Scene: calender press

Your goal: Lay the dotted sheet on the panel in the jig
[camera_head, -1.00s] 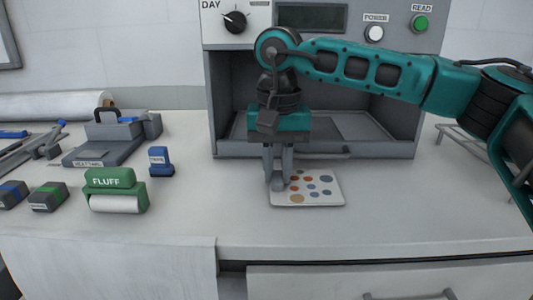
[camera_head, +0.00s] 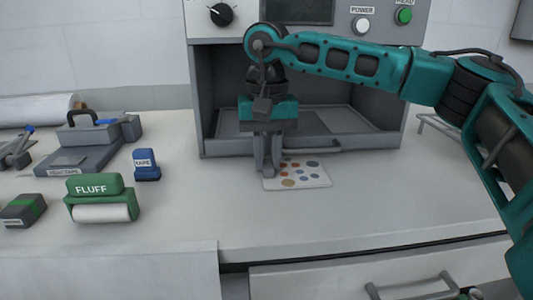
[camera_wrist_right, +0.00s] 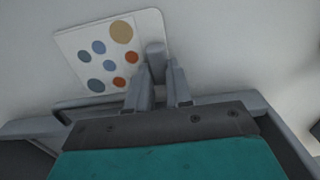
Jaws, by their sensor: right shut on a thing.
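The dotted sheet (camera_head: 312,179), white with blue, orange and tan dots, lies at the counter in front of the press and also shows in the right wrist view (camera_wrist_right: 82,42). My right gripper (camera_head: 267,170) points down at the sheet's left edge. In the right wrist view its fingers (camera_wrist_right: 157,80) close around a small grey peg at that edge, so I take it as shut on the sheet's grip. Whether the sheet is lifted at all is hard to tell. My left gripper is out of view.
The open press (camera_head: 195,100) stands behind, with a grey tray (camera_head: 345,121) inside. To the left are the green FLUFF roller (camera_head: 95,190), a blue TAPE block (camera_head: 146,166) and a grey handled tool (camera_head: 85,155). A wire rack (camera_head: 440,128) is right. The counter's front is clear.

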